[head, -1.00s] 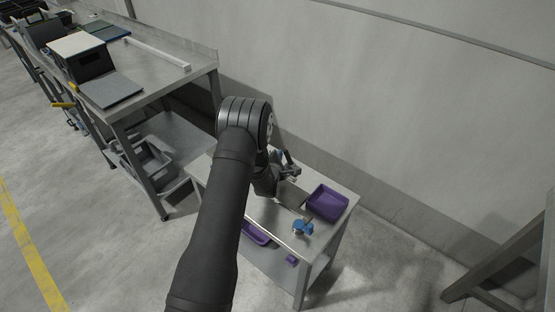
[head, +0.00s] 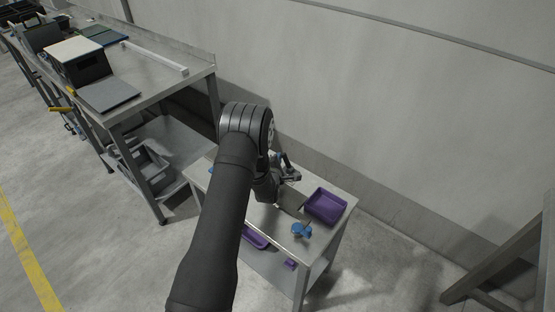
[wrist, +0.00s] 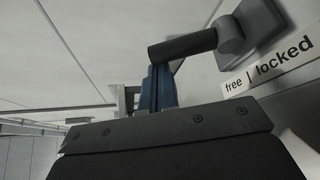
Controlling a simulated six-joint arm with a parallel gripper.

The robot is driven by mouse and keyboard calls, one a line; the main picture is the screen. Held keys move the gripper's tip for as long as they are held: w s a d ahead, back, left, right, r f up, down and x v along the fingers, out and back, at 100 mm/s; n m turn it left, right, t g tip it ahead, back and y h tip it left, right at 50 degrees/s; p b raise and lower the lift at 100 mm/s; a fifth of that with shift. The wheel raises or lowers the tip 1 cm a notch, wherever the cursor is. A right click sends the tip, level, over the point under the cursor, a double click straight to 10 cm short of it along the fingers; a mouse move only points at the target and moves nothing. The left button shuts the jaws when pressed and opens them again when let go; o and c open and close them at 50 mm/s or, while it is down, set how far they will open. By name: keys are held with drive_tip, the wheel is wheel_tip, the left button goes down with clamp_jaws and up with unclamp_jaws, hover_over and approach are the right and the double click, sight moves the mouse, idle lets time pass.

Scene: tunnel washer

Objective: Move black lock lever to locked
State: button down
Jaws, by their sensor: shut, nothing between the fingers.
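The black lock lever (wrist: 188,44) shows in the wrist view. Its round handle points left from a dark grey mount (wrist: 245,28) on a pale panel. A white label (wrist: 270,66) reading "free | locked" sits below and right of the mount, and the handle lies on the "free" side. My gripper (wrist: 157,80), with blue on its fingers, is shut and empty just below the handle's left end. I cannot tell whether it touches the handle. In the head view my gripper (head: 289,175) is small above the low table, and I cannot make out the lever there.
The low metal table (head: 320,243) holds a purple tray (head: 326,206) and a blue object (head: 301,230). A taller workbench (head: 150,87) with a box (head: 78,62) stands to the left. The wall is close behind.

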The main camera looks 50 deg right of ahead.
sight(287, 161)
drive_tip(key=shift+s, duration=0.1)
drive_tip(key=s+m+h, duration=0.1)
drive_tip(key=m, duration=0.1)
drive_tip(key=s+r+m+t, duration=0.1)
drive_tip(key=shift+s+m+t+h, duration=0.3)
drive_tip(key=shift+s+m+h, duration=0.1)
drive_tip(key=shift+s+r, duration=0.1)
drive_tip(key=shift+s, duration=0.5)
drive_tip(key=shift+s+f, duration=0.15)
drive_tip(key=shift+s, duration=0.5)
drive_tip(key=shift+s+f, duration=0.15)
drive_tip(key=shift+s, duration=0.6)
drive_tip(key=shift+s+a+f, duration=0.1)
drive_tip(key=v, duration=0.7)
drive_tip(key=shift+a, duration=0.1)
